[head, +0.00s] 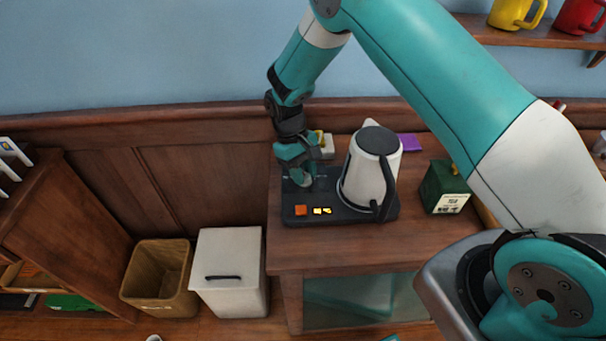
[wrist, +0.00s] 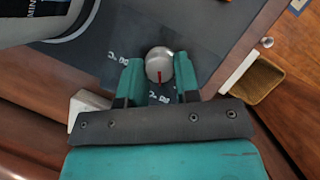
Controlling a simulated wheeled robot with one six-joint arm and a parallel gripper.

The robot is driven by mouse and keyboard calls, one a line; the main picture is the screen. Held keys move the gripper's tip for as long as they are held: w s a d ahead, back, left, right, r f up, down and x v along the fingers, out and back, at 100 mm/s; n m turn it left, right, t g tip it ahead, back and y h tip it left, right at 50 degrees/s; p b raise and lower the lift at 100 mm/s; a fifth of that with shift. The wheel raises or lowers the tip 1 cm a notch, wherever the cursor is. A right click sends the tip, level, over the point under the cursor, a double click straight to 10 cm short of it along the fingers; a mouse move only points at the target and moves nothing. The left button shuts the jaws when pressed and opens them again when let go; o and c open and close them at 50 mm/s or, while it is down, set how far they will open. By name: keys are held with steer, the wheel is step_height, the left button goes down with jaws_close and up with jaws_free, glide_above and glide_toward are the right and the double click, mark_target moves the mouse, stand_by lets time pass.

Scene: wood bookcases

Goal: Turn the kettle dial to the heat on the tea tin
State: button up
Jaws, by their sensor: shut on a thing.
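The kettle (head: 368,175) is white with a dark lid and handle and stands on a dark base (head: 350,213) on the wooden cabinet. The silver dial (wrist: 159,62) shows in the wrist view with a red pointer line toward the bottom of that picture; the small markings around it are too small to read. My gripper (wrist: 160,80) is shut on the dial, one teal finger on each side. In the head view my gripper (head: 302,178) is at the base's left part and mostly hides the dial. The green tea tin (head: 444,187) stands right of the kettle; its label's small marks are unreadable.
An orange button (head: 301,210) and a lit yellow display (head: 322,211) are on the base's front. A purple item (head: 408,142) lies behind the kettle. A white bin (head: 231,268) and a brown bin (head: 160,278) stand on the floor at left.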

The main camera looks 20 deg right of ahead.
steer(key=m+y, duration=0.1)
steer(key=m, duration=0.3)
steer(key=shift+d+r+m+y, duration=0.1)
steer(key=shift+d+m+y, duration=0.1)
steer(key=shift+m+y, duration=0.15)
steer(key=m+y, duration=0.1)
steer(key=m, duration=0.3)
steer(key=shift+d+m+t+y+p, duration=0.1)
steer(key=shift+m+t+y+p, duration=0.15)
steer(key=shift+t+y+p, duration=0.1)
steer(key=m+t+y+p, duration=0.1)
steer(key=m, duration=0.3)
steer(key=shift+s+d+m, duration=0.1)
steer(key=shift+m, duration=0.2)
steer(key=m+t, duration=0.1)
steer(key=m, duration=0.1)
steer(key=m+y, duration=0.1)
steer(key=m, duration=0.2)
steer(key=shift+s+t+p, duration=0.1)
steer(key=shift+t+p, duration=0.25)
steer(key=o, duration=0.9)
steer(key=v, duration=0.5)
steer(key=b+v, duration=0.1)
steer(key=v, duration=0.5)
steer(key=b+v, duration=0.1)
steer(key=v, duration=0.5)
steer(key=shift+s+d, duration=0.1)
steer(key=shift+d, duration=0.3)
